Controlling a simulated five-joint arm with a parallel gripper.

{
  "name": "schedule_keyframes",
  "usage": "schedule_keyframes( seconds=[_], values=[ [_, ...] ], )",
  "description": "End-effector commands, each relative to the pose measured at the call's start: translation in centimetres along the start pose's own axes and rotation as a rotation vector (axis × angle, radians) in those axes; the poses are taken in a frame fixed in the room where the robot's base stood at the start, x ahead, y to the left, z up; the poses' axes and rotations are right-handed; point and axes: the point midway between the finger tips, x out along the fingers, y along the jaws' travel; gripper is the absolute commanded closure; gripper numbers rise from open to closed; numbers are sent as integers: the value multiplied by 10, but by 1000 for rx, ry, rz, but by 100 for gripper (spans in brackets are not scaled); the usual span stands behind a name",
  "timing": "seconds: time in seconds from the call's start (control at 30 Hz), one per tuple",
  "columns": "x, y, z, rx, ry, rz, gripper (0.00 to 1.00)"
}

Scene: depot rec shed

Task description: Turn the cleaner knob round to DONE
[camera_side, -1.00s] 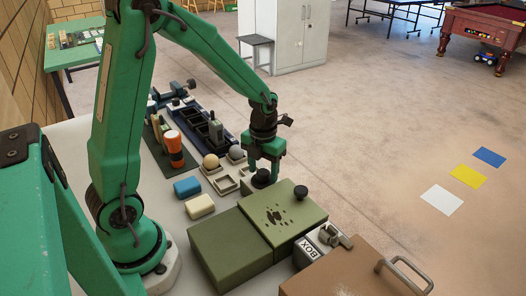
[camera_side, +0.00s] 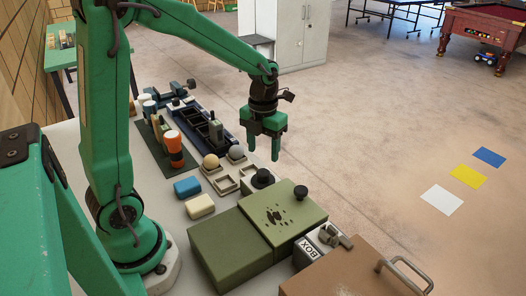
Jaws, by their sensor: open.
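A round black knob (camera_side: 262,179) with a raised centre stands behind the olive-green box, and its lower part is partly hidden by that box. A second black knob (camera_side: 301,193) sits on the right part of the olive box lid. No DONE marking is readable, and I cannot tell which way either knob points. My gripper (camera_side: 263,152) hangs above and a little behind the first knob, fingers down. It is open and empty, with the fingertips apart from the knob.
The olive-green box (camera_side: 232,251) has dark blotches on its lid. A blue block (camera_side: 187,187), a cream block (camera_side: 200,206), square trays (camera_side: 225,185) and two balls lie left of the knob. A brown case (camera_side: 345,276) with a metal handle is at front right.

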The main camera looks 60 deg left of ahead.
Motion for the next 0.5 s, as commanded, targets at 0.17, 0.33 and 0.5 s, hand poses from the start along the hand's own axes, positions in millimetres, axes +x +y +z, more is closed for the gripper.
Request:
schedule_keyframes(
  seconds=[0.17,0.33,0.5],
  values=[
    [-7,0,0,0,-1,0,45],
    [-7,0,0,0,0,0,45],
    [-6,0,0,-7,-1,0,45]
  ],
)
